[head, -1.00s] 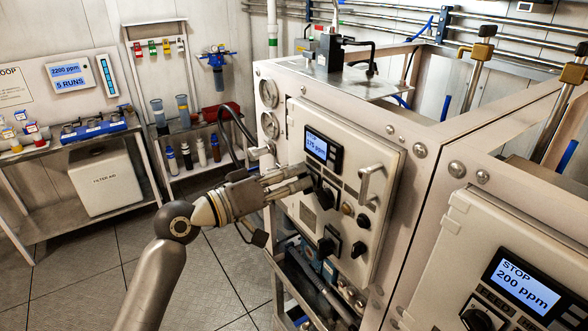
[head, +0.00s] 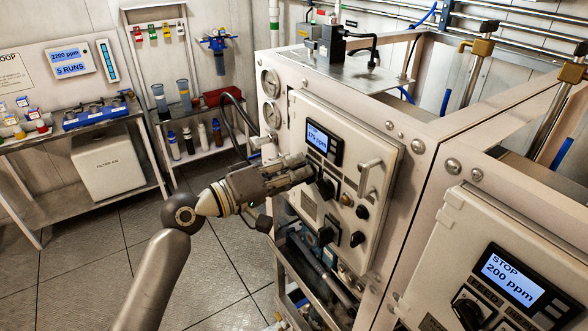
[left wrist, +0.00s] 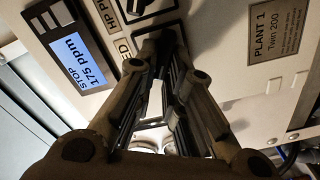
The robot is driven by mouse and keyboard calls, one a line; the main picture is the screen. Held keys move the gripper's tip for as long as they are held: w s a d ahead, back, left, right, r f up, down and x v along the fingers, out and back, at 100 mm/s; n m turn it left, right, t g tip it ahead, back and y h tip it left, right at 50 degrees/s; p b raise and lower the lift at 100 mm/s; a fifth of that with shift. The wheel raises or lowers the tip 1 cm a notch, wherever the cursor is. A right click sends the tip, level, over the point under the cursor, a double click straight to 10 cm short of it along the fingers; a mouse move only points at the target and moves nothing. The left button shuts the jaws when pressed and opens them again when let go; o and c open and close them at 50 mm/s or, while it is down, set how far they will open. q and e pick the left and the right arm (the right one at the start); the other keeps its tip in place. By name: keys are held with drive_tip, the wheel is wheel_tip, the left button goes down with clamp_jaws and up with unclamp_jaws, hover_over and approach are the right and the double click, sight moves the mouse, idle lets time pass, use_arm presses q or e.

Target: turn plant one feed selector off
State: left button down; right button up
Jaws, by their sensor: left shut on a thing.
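The plant one panel (head: 380,150) is a beige door with a lit display (head: 318,142) reading STOP and 175 ppm. My left gripper (head: 306,171) is at the panel just below this display. In the left wrist view its fingers (left wrist: 160,85) reach the panel beside a label ending in "ED". They are shut on the feed selector, which they mostly hide, so its pointer direction cannot be read. A black knob (head: 322,188) by the HP label is close to the fingertips; part of it shows in the left wrist view (left wrist: 150,7). My right gripper is out of view.
A metal handle (head: 369,177) and lower knobs (head: 357,239) stand out from the same panel. A second panel (head: 455,235) reading STOP 200 ppm is at the right. Black hoses (head: 236,125) run behind my gripper. The floor at left is clear.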

use_arm(q)
drive_tip(key=shift+r, duration=0.15)
drive_tip(key=c, duration=1.6)
unclamp_jaws()
drive_tip(key=shift+d, duration=0.1)
drive_tip(key=shift+o, duration=0.4)
drive_tip(key=shift+w, duration=0.1)
drive_tip(key=shift+f, duration=0.2)
drive_tip(key=v, duration=1.2)
drive_tip(key=shift+w, duration=0.1)
